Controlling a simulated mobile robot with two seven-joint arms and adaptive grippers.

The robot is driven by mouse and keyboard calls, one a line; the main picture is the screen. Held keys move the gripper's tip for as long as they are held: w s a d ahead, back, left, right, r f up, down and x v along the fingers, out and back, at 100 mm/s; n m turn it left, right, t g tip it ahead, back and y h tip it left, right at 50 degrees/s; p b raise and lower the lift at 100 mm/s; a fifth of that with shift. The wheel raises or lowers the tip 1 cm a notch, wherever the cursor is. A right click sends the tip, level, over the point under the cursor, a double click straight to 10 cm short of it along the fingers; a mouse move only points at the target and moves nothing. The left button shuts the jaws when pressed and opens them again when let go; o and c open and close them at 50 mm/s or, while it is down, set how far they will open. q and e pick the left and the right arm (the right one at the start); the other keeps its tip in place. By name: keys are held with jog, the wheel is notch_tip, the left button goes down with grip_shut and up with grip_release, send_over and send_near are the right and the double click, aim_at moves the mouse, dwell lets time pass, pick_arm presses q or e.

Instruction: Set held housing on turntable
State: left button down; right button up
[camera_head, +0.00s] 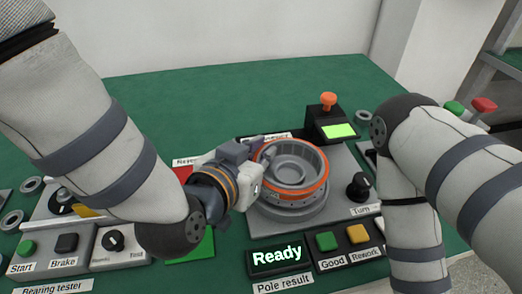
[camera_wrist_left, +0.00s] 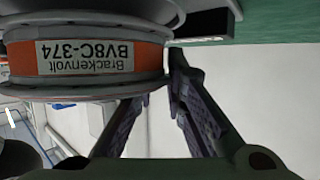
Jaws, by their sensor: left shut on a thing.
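The housing (camera_head: 316,190) is a round, open-topped grey ring with an orange band, upright in the middle of the head view. In the left wrist view the housing (camera_wrist_left: 85,57) fills the upper left, its label reading Brackenvolt BV8C-374. My left gripper (camera_head: 262,150) is shut on its left rim; its fingers also show in the wrist view (camera_wrist_left: 160,105). The turntable (camera_head: 292,219), a grey round disc, lies directly under the housing. I cannot tell whether they touch. My right arm comes in from the right, but its gripper is out of view.
A box with a green screen (camera_head: 339,131) and orange button (camera_head: 328,101) stands behind the housing. A Turn knob (camera_head: 359,186) is at its right. A Ready display (camera_head: 277,256) and Good and Rework buttons lie in front. The bearing tester (camera_head: 62,262) is at left. The green table behind is clear.

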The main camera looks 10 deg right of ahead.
pick_arm(q)
jog(key=shift+f, duration=0.5)
dwell(1.2)
dwell(0.3)
jog(key=c, duration=1.2)
grip_release()
jog(key=shift+f, duration=0.1)
jog(key=shift+o, duration=0.2)
jog(key=shift+r+p, duration=1.25)
jog(key=shift+r, duration=2.3)
pick_arm(e)
jog(key=shift+t, duration=0.7)
jog(key=w+r, duration=0.3)
jog(key=shift+w+r, duration=0.1)
jog(key=shift+w, duration=0.1)
